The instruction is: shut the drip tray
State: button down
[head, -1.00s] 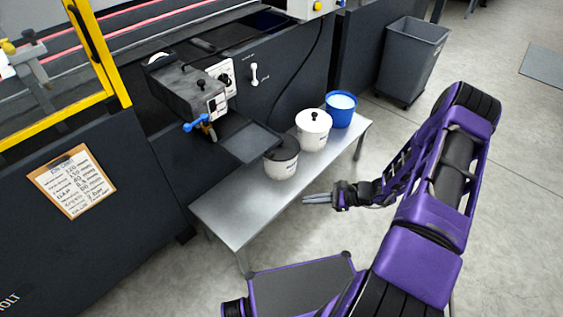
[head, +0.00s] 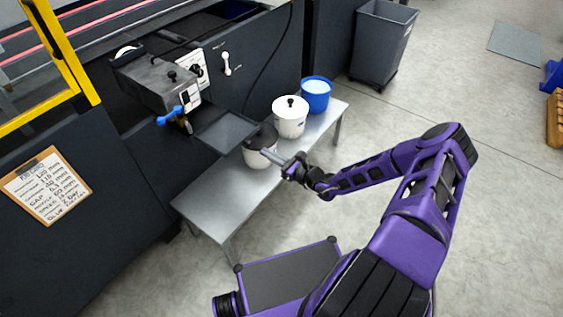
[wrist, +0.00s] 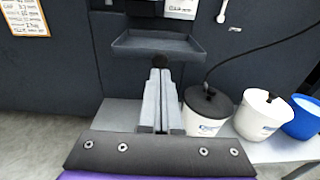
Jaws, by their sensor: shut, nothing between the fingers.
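The drip tray (head: 226,132) is a shallow dark grey tray. It sticks out from the machine below the glue unit (head: 160,84) and above the steel bench. In the wrist view the drip tray (wrist: 158,46) is straight ahead, above and beyond the fingertips. My gripper (head: 272,156) is shut and empty. In the head view it shows in front of the dark-lidded pot, to the right of and below the tray. In the wrist view my gripper (wrist: 158,78) points toward the machine's dark front and does not appear to touch the tray.
On the steel bench (head: 215,200) stand a dark-lidded white pot (wrist: 208,108), a white pot with a black knob (head: 289,120) and a blue bucket (head: 316,98). A grey bin (head: 382,45) stands at the back. The bench's left part is clear.

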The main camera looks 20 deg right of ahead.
aim_at(251, 145)
jog(key=shift+x, duration=2.1)
jog(key=shift+a, duration=0.1)
